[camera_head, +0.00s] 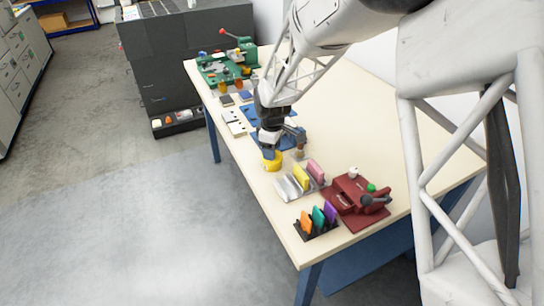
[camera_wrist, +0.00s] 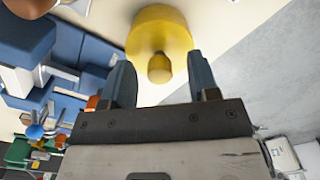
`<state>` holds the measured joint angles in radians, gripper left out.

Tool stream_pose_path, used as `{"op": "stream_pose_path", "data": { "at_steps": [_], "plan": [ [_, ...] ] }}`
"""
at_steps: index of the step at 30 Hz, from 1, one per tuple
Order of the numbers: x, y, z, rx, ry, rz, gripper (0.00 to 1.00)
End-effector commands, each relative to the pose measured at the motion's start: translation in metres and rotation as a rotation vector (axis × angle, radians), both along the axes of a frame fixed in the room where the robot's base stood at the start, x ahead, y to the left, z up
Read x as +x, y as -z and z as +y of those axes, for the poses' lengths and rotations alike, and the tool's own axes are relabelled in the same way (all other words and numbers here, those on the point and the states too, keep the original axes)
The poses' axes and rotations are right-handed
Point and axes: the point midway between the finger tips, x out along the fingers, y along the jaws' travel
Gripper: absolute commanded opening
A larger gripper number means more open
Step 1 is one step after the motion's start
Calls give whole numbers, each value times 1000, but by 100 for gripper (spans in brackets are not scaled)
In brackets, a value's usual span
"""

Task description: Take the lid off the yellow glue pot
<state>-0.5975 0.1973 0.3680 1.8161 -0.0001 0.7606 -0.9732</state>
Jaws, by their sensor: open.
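The yellow glue pot (camera_head: 273,164) stands near the table's left edge, partly hidden by my gripper in the head view. In the wrist view its round yellow lid (camera_wrist: 160,27) shows, with a small yellow knob (camera_wrist: 159,68) sticking out toward me. The lid appears to sit on the pot. My gripper (camera_head: 270,154) is just above the pot. In the wrist view its two blue fingers (camera_wrist: 162,80) are apart, one on each side of the knob, with visible gaps. Nothing is held. Whether the fingertips reach past the knob is hard to tell.
A rack of upright pink and yellow pieces (camera_head: 301,178), a dark red machine (camera_head: 355,197) and a black holder with coloured pieces (camera_head: 317,226) stand nearer the front. Blue trays (camera_head: 256,113) and a green machine (camera_head: 222,67) lie farther back. The table's right side is clear.

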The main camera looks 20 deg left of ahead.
Motion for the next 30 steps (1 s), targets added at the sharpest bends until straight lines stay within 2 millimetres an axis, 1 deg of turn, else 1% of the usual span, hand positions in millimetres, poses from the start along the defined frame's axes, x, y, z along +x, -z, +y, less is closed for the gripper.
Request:
{"op": "stream_pose_path", "data": {
  "at_steps": [15,16,26,30],
  "plan": [
    [0,0,0,0,0,0,55],
    [0,0,0,0,0,0,53],
    [0,0,0,0,0,0,3],
    [0,0,0,0,0,-1,1]
  ]
}}
